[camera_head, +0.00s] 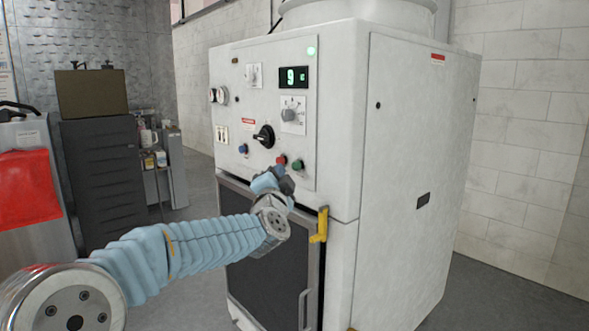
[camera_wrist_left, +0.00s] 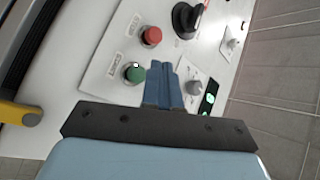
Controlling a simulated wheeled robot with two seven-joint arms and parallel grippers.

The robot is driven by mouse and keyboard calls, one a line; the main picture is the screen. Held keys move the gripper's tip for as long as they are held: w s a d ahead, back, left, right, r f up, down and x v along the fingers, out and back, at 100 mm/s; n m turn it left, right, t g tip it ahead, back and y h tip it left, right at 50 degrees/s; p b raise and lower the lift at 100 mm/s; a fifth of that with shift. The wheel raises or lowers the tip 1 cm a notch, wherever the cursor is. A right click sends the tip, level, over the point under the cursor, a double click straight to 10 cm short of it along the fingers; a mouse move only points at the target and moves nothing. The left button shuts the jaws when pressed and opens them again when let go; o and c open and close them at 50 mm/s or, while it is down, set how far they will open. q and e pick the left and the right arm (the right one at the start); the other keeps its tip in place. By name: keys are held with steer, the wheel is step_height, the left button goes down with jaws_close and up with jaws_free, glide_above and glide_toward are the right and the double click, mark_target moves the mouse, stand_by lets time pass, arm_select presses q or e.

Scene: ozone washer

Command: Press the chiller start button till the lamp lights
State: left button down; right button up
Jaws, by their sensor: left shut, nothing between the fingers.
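The chiller is a white cabinet (camera_head: 338,130) with a control panel on its front. A green button (camera_head: 298,164) sits at the panel's lower right, with a red button (camera_head: 281,160) to its left. A small round lamp (camera_head: 312,51) glows pale green at the panel's top right. My left gripper (camera_head: 277,173) is shut and empty, just below these buttons. In the left wrist view, the shut fingers (camera_wrist_left: 161,68) appear beside the green button (camera_wrist_left: 134,72), with the red button (camera_wrist_left: 152,36) beyond. Whether the fingertips touch the panel cannot be told.
The panel also carries a black rotary switch (camera_head: 264,136), a blue button (camera_head: 243,148), a grey knob (camera_head: 290,113) and a lit display (camera_head: 294,77). A yellow handle (camera_head: 320,226) projects beside the dark door (camera_head: 265,250). A dark drawer cabinet (camera_head: 103,175) stands at left.

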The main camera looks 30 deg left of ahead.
arm_select(q)
steer(key=shift+s+a+b, duration=0.15)
steer(key=shift+s+a, duration=0.2)
steer(key=shift+s, duration=0.45)
steer(key=shift+s+a+b, duration=0.15)
steer(key=shift+s+a, duration=0.15)
steer(key=shift+s, duration=0.5)
